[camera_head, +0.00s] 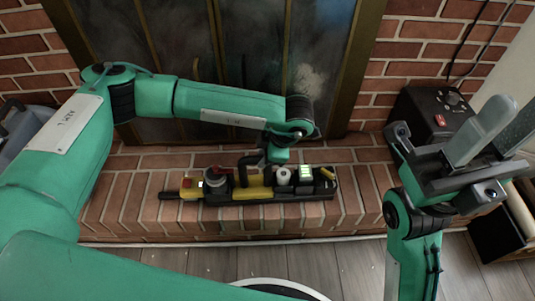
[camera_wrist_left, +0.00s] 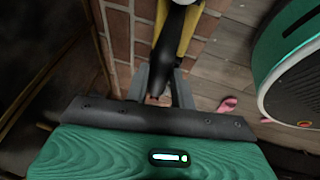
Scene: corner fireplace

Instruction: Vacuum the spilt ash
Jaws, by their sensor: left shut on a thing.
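A long yellow-and-black device, which looks like the handheld vacuum (camera_head: 258,194), lies lengthwise on or just above the brick hearth in the head view. It has round grey parts and a black upright handle. My left gripper (camera_head: 263,157) reaches down over this handle and is shut on it; its fingertips are mostly hidden. In the left wrist view, the fingers of my left gripper (camera_wrist_left: 163,88) close at the yellow-and-black body (camera_wrist_left: 182,30). My right gripper (camera_head: 492,132) is empty, its two grey fingers apart, at the right. I cannot clearly make out the ash.
The brick hearth (camera_head: 110,219) ends above a grey plank floor (camera_head: 350,262). Glass fireplace doors (camera_head: 255,55) stand behind. A black box (camera_head: 428,112) with a red label sits at the right, and a grey bin (camera_head: 22,128) at the left. A pink thing (camera_wrist_left: 228,104) lies on the floor.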

